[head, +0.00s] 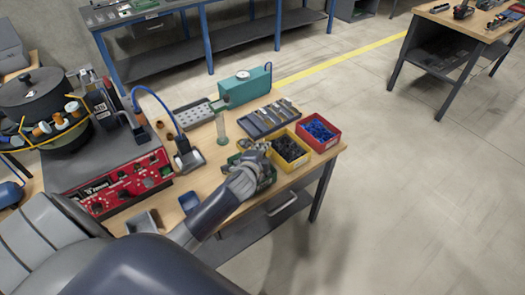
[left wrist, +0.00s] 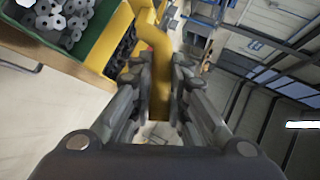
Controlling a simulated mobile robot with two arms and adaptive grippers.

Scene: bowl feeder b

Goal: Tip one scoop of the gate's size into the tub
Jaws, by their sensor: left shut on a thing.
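My left gripper (head: 259,150) reaches over the bins near the table's front edge. In the left wrist view, its fingers (left wrist: 161,88) are shut on a yellow bar-like thing (left wrist: 152,42), perhaps a scoop's handle; its far end is unclear. A green bin (left wrist: 98,52) with grey nuts (left wrist: 62,18) lies beside the gripper; in the head view my arm mostly covers it. A yellow bin (head: 291,163) holds black parts, and a red bin (head: 334,144) holds blue parts. A small blue tub (head: 189,203) and a grey container (head: 143,222) stand nearer; which is the task's tub is unclear. My right gripper is not in view.
The bowl feeder (head: 32,96) and a red control panel (head: 120,184) stand at left. A clear upright cylinder (head: 221,132), a grey slotted rack (head: 268,118) and a teal box (head: 246,84) stand behind the bins. Open floor lies right of the table.

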